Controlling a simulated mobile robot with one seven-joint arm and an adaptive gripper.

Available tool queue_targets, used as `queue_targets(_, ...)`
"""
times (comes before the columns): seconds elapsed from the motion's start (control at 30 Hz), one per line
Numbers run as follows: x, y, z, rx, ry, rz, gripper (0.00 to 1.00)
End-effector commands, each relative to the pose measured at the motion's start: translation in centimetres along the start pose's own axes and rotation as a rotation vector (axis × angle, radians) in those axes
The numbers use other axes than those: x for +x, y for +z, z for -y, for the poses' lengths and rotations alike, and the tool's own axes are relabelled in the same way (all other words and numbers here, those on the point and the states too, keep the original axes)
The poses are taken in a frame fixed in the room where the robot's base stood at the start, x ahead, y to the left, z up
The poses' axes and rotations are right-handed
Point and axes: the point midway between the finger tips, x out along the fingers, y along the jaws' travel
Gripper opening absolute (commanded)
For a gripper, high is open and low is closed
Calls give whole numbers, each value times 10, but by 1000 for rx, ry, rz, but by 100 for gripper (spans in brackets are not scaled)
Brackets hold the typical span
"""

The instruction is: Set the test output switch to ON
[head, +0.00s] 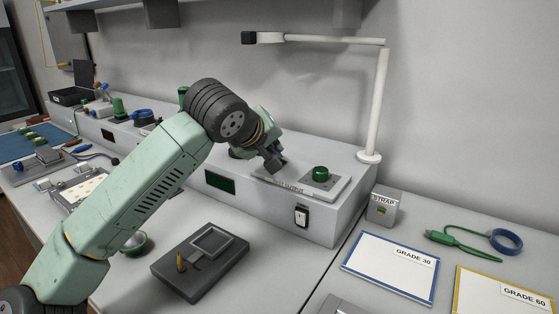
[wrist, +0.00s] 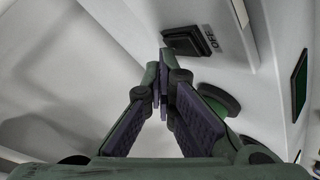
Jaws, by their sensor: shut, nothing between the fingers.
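The pale test output plate (head: 338,187) lies on top of the grey bench unit, with lettering along its front edge and a green round knob (head: 320,173) on its right part. My gripper (head: 277,168) is over the plate's left part, fingers pointing down, and hides what lies there. In the wrist view a dark square switch (wrist: 183,41) sits beside lettering that seems to read OFF. My shut, empty fingertips (wrist: 162,92) appear just below that switch in the picture. I cannot tell whether they touch anything.
A white lamp post (head: 378,105) stands behind right. A dark grey fixture (head: 185,275) is in front. A STRAP box (head: 383,207) stands right of the unit.

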Motion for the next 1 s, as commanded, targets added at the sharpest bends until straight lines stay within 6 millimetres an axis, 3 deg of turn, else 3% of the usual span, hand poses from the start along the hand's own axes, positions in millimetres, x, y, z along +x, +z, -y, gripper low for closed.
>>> queue_targets(1.0,-11,-8,-8,0,0,1,0)
